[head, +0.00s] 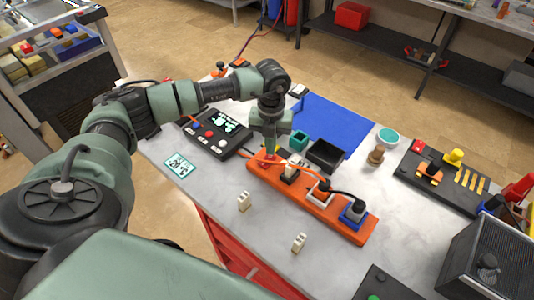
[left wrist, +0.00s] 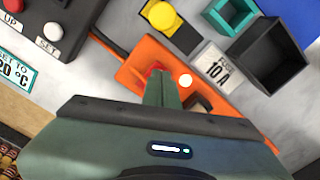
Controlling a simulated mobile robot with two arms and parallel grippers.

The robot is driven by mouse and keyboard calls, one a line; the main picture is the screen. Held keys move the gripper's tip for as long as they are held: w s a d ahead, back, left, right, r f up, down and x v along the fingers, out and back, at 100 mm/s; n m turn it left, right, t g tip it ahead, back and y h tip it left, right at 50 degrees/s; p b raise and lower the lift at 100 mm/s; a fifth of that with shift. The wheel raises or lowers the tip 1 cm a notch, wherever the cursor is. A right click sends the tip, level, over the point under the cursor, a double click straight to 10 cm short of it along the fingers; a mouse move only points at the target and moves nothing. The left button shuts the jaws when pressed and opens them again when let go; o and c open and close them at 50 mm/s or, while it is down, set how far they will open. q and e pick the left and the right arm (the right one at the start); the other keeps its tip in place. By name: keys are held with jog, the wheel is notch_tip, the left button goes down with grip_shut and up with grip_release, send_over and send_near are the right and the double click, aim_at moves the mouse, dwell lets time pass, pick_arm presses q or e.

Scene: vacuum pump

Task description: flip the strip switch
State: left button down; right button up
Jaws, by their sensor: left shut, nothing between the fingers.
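The orange power strip (head: 335,211) lies on the light worktop, with several plugs along it. Its left end also shows in the left wrist view (left wrist: 139,55). My left gripper (head: 270,152) points down over the left end of the strip. It is shut and empty, its fingertips (left wrist: 159,82) close to the switch; I cannot tell whether they touch. The switch's position is unclear. My right gripper is not in view.
A black control box (head: 216,133) stands left of the strip. A teal holder (head: 298,140) and a black open box (head: 325,156) stand behind it. A label reading fuse 10 A (left wrist: 215,69) is close by. Two pale blocks (head: 244,202) stand in front.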

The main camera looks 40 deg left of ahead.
pick_arm(q)
jog(key=shift+f+b, duration=0.7)
jog(key=shift+f, duration=0.3)
dwell(0.7)
jog(key=shift+r, duration=0.15)
jog(key=shift+r+p, duration=2.25)
jog(key=shift+r, duration=1.2)
